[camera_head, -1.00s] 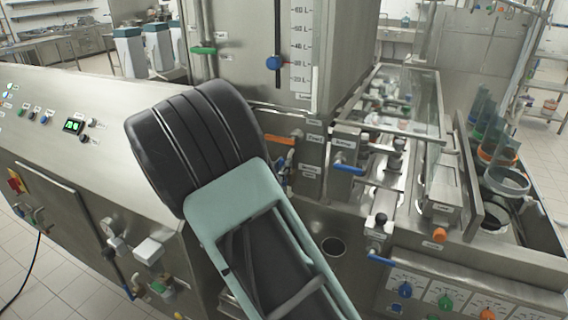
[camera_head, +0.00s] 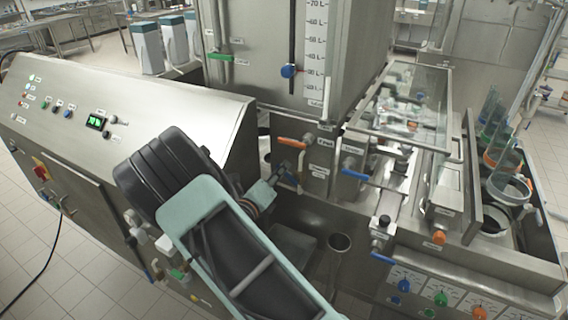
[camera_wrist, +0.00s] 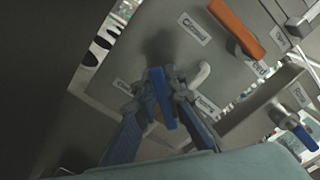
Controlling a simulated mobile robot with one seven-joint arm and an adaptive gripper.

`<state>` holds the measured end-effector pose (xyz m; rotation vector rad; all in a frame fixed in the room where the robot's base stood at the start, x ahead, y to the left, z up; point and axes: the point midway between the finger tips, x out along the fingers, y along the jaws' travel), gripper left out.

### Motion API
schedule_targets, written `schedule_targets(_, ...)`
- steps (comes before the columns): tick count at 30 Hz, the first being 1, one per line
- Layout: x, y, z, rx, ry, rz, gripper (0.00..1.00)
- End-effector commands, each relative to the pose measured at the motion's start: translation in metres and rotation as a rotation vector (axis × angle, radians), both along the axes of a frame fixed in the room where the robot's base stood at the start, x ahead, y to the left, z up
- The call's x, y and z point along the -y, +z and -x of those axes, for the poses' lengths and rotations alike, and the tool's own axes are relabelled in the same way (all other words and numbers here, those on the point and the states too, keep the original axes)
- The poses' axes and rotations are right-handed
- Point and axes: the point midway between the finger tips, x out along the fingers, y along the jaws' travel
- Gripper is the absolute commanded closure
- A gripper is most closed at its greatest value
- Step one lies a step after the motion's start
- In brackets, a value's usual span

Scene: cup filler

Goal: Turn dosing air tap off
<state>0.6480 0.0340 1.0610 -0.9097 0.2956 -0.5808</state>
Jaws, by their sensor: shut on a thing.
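My gripper (camera_wrist: 159,94) is shut on a blue tap handle (camera_wrist: 161,99) on the steel front panel. One fingertip is on each side of the handle, which points down the picture in the wrist view. In the head view my gripper (camera_head: 285,182) is at this tap, below the orange lever, and is partly hidden by my arm. Small labels sit around the tap, but I cannot read them well enough to confirm which is the dosing air tap.
An orange lever (camera_wrist: 238,27) is close above and right of my gripper; it also shows in the head view (camera_head: 292,143). Another blue lever (camera_head: 356,175) is farther right. The control cabinet (camera_head: 190,108) stands left. A glass-covered section (camera_head: 405,105) is at right.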

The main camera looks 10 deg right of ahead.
Motion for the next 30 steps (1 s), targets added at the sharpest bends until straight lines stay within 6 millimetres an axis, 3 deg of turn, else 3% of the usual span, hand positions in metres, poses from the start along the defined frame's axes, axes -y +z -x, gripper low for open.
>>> schedule_targets(24, -0.0034, -0.0065, -0.0019, -0.070, 0.001, 0.094, 1.00)
schedule_targets(25, -0.0033, -0.0065, -0.0018, -0.070, 0.001, 0.094, 0.87)
schedule_targets(30, -0.0031, -0.0062, -0.0019, -0.070, 0.001, 0.093, 0.72)
